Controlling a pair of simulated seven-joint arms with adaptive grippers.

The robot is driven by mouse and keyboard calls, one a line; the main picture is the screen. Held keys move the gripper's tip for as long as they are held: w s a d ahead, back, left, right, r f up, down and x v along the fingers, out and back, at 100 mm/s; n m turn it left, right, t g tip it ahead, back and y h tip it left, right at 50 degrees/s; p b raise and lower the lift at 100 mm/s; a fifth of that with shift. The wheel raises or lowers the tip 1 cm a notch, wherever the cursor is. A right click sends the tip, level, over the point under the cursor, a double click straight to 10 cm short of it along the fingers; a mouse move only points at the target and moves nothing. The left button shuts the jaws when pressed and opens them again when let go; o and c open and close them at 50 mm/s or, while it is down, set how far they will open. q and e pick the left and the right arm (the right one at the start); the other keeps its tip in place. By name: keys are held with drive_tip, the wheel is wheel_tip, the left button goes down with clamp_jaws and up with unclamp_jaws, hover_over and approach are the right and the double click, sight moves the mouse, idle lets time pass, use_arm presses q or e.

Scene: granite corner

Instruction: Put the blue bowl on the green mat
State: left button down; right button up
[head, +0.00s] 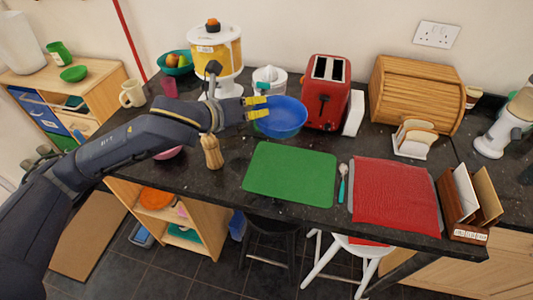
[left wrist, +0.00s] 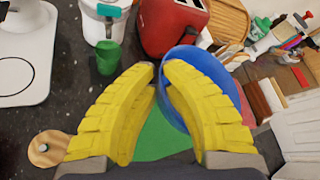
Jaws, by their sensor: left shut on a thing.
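The blue bowl (head: 284,118) is in the middle of the head view, in front of the red toaster and behind the green mat. My left gripper (head: 258,108) is shut on the bowl's left rim. In the left wrist view the yellow fingers (left wrist: 160,85) close around the rim of the bowl (left wrist: 205,85). The green mat (head: 290,174) lies flat and bare on the dark counter; part of it shows in the left wrist view (left wrist: 158,138) below the bowl. I cannot tell how high the bowl is above the counter. My right gripper is not in view.
The red toaster (head: 328,92) stands just behind the bowl. A spoon with a teal handle (head: 342,182) and a red mat (head: 394,195) lie right of the green mat. A wooden pepper mill (head: 211,151) stands left of it. A letter rack (head: 468,203) is at the right.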

use_arm(q)
wheel_tip(320, 180, down, 16)
drive_tip(key=shift+r, duration=0.1)
drive_tip(key=c, duration=1.5)
unclamp_jaws()
drive_tip(key=v, duration=1.2)
